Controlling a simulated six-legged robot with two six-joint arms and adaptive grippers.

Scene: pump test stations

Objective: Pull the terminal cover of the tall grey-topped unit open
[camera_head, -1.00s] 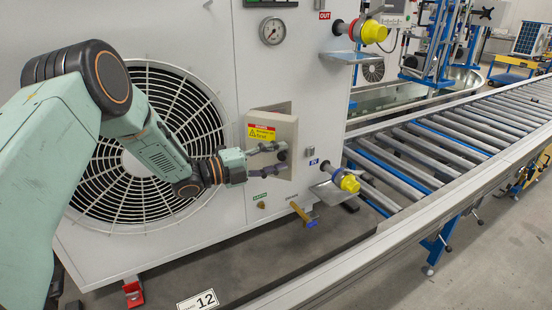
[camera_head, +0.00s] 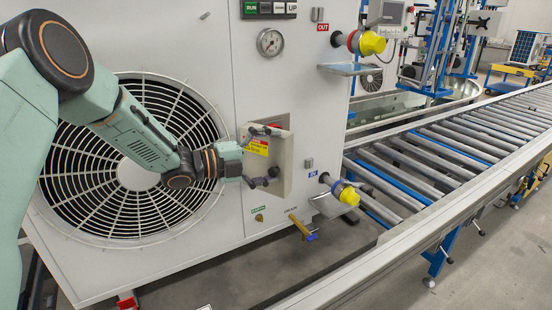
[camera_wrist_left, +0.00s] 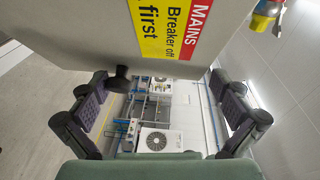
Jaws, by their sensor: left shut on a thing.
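The tall unit (camera_head: 215,60) is a pale grey cabinet with a large round fan grille at left. Its terminal cover (camera_head: 283,160) is a small beige panel to the right of the grille, with a yellow and red warning label (camera_head: 257,147). My left gripper (camera_head: 266,156) is at the cover, one finger near its top and one near its bottom, shut on it. In the left wrist view the cover (camera_wrist_left: 80,30) fills the top, and a dark knob (camera_wrist_left: 121,76) shows beside one finger. How far the cover stands out is hard to tell. My right gripper is not in view.
Yellow-capped couplings (camera_head: 371,43) and (camera_head: 348,195) stick out to the right of the cover. A brass valve with a blue handle (camera_head: 303,226) is below. A roller conveyor (camera_head: 440,150) runs along the right. A pressure gauge (camera_head: 270,42) is above.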

